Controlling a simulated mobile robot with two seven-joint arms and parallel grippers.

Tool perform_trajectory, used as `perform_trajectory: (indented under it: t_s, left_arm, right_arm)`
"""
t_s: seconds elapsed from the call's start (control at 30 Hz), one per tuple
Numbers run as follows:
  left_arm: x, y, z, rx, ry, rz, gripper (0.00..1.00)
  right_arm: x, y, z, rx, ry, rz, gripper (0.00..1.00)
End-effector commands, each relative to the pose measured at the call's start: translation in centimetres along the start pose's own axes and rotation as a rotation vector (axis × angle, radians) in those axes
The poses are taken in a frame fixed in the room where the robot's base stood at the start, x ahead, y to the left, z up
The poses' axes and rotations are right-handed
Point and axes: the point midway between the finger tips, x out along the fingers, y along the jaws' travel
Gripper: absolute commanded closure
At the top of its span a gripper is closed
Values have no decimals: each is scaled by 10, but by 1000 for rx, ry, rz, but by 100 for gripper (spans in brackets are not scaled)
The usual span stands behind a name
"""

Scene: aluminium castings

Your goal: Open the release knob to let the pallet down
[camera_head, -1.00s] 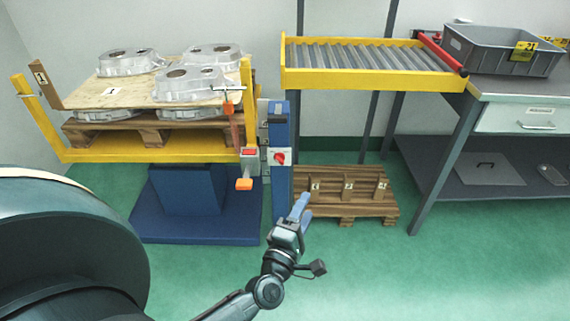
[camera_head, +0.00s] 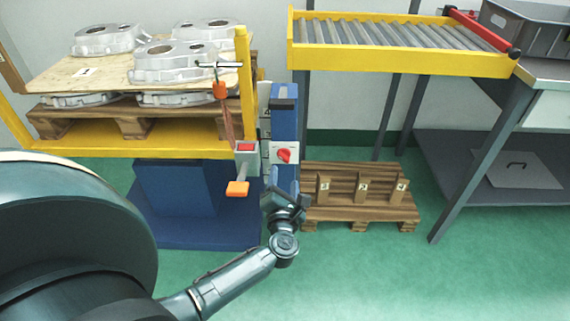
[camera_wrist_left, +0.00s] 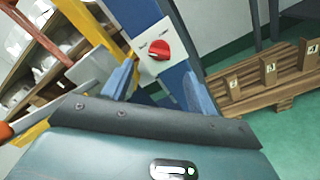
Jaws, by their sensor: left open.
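My left gripper (camera_head: 290,188) is in front of the post, below the knob. In the left wrist view its two blue fingers (camera_wrist_left: 160,88) are spread apart and empty, with the knob beyond them. My right gripper is not in view.
A grey box with a red button (camera_head: 246,155) and an orange part (camera_head: 237,188) hang left of the post. A small wooden pallet (camera_head: 360,212) with numbered blocks lies to the right. A yellow roller conveyor (camera_head: 400,62) stands behind. Green floor is clear in front.

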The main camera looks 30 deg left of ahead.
Motion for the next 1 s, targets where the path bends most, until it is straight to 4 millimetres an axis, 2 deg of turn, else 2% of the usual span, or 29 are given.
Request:
perform_trajectory:
  t_s: [0.03,0.2,0.4,0.8,1.0]
  left_arm:
    - [13,-2,-2,1,-3,3,42]
    - [46,-2,-2,2,-2,2,42]
    - [70,-2,-1,0,-2,0,42]
    - [76,0,0,0,0,-1,42]
    - [76,0,0,0,0,-1,58]
  right_arm:
    - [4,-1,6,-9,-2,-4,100]
    - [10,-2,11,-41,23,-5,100]
    - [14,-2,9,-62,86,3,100]
    - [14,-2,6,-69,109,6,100]
    - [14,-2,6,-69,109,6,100]
